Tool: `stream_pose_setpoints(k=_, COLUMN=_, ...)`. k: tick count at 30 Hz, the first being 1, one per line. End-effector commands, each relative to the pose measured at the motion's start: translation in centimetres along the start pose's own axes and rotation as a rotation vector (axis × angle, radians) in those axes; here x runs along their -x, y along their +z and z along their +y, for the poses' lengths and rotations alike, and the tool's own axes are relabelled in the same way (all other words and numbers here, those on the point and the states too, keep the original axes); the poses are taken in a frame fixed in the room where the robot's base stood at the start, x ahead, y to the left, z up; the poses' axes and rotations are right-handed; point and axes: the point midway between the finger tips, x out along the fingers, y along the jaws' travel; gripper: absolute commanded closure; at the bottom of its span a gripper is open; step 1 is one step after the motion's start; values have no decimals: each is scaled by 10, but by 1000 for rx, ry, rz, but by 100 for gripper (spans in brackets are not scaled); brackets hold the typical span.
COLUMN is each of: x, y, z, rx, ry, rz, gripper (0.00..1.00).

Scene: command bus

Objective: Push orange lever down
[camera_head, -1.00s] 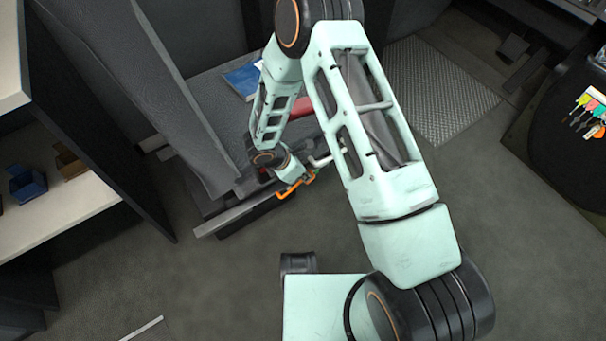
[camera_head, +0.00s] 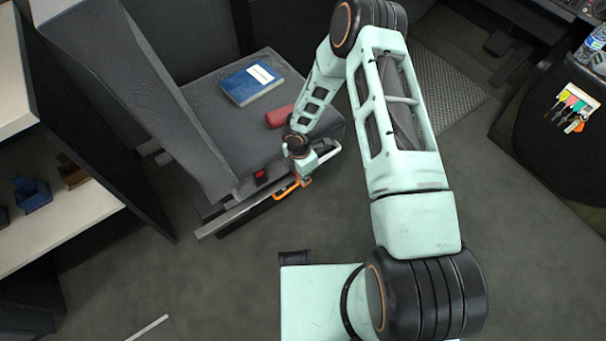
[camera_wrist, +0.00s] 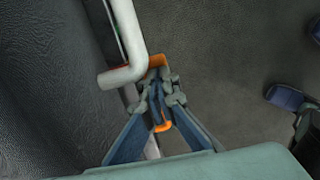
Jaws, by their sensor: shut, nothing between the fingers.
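The orange lever (camera_head: 286,190) is a bent loop at the lower front side of the grey seat. My gripper (camera_head: 305,180) is at the lever's right end in the head view, partly hidden by my own wrist. In the wrist view the lever (camera_wrist: 157,61) shows above and below my fingertips (camera_wrist: 158,93), which lie across it. My fingers are shut with nothing held between them. They look close to or touching the lever, but contact is not clear. The lever's middle is hidden behind the fingers.
A pale bent bar (camera_wrist: 125,45) runs close to my fingertips in the wrist view. A blue book (camera_head: 249,83) and a red object (camera_head: 279,116) lie on the seat (camera_head: 205,105). A shelf (camera_head: 70,215) stands left.

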Motion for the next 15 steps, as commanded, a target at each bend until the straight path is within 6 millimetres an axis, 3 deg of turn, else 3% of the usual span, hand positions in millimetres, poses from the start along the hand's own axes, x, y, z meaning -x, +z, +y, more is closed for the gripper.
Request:
stream_pose_setpoints(k=11, x=0, y=0, z=0, rx=0, ry=1, rz=1, gripper=100)
stream_pose_setpoints(k=15, x=12, y=-3, z=2, rx=-1, ry=1, rz=1, gripper=100)
